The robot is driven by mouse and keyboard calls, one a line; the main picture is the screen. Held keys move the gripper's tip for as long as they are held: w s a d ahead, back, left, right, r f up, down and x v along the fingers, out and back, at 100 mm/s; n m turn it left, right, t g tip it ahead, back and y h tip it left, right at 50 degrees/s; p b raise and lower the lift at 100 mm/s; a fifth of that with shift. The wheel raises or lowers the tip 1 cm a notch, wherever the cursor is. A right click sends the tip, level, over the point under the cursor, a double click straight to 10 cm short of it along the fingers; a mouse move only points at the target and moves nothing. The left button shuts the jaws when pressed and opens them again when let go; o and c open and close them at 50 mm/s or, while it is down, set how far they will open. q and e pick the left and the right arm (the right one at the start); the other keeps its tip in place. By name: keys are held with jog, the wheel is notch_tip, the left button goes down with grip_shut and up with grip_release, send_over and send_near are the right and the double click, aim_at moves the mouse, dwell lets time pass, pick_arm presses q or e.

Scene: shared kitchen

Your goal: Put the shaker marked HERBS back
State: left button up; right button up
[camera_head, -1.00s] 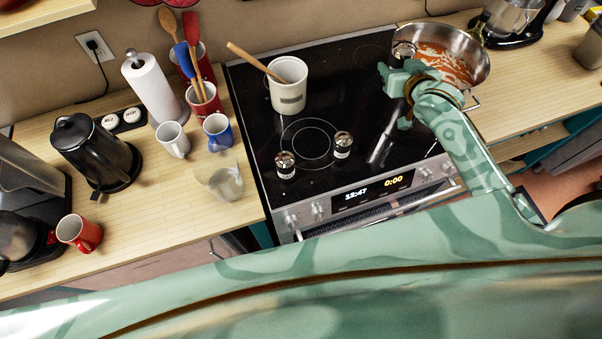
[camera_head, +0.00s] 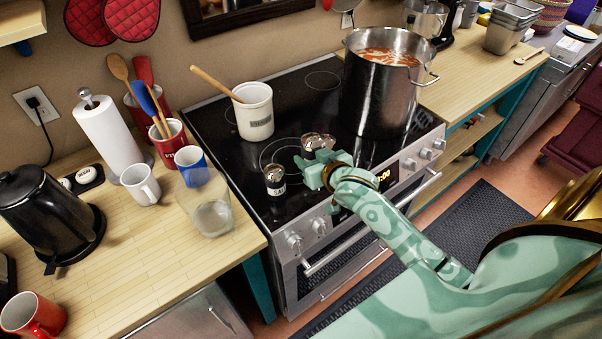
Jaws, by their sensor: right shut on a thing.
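My right gripper (camera_head: 318,164) is over the front of the black cooktop, shut on a silver-topped shaker (camera_head: 311,142). Its fingers cover most of the shaker, and no label on it can be read. A second silver top shows close beside it; the two overlap, so I cannot tell how far apart they are. Another shaker (camera_head: 274,180) with a silver top and a dark labelled body stands upright on the cooktop, left of the gripper; its label is too small to read. A dark holder (camera_head: 75,187) with two round light tops sits on the left counter. My left gripper is not in view.
A large steel pot (camera_head: 385,100) of red food stands on the cooktop's right. A white crock (camera_head: 254,112) with a wooden spoon stands at its back left.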

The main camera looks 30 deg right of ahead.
jog(key=w+f, duration=0.1)
jog(key=w+f+b, duration=0.1)
jog(key=w+f, duration=0.1)
jog(key=w+f+b, duration=0.1)
jog(key=f, duration=0.1)
jog(key=shift+w+d, duration=0.35)
jog(key=shift+d, duration=0.05)
jog(key=shift+w+d+f, duration=0.1)
jog(key=shift+w+f, duration=0.3)
jog(key=shift+f, duration=0.1)
jog(key=shift+w+f+b, duration=0.2)
jog(key=shift+f+b, duration=0.6)
jog(key=shift+f, duration=0.9)
jog(key=shift+f, duration=0.1)
jog(key=o, duration=1.2)
